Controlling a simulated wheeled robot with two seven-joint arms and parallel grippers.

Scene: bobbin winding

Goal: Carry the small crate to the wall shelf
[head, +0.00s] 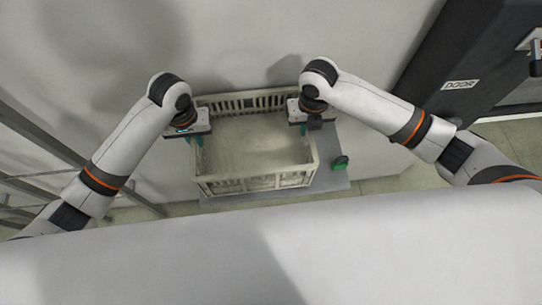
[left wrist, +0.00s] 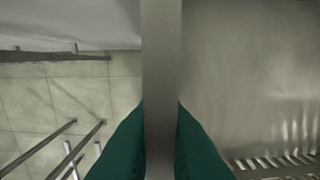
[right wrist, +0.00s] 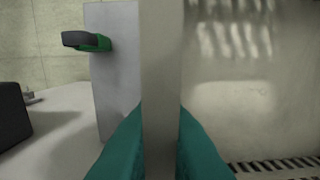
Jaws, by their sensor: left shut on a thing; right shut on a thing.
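The small crate (head: 254,182) is pale, with slotted walls, and looks empty. It is level at the wall, over a grey shelf (head: 330,178) whose right end and front edge show past it. I cannot tell whether its base touches the shelf. My left gripper (head: 193,138) is shut on the crate's left wall, and the rim runs between its teal fingers in the left wrist view (left wrist: 160,140). My right gripper (head: 305,128) is shut on the right wall, which also runs between the fingers in the right wrist view (right wrist: 160,140).
A green and black object (head: 340,162) sits on the shelf right of the crate; it also shows in the right wrist view (right wrist: 90,42). Metal rails (head: 40,135) stand at the left. A dark door with a DOOR sign (head: 460,85) is at the right. Tiled floor shows below.

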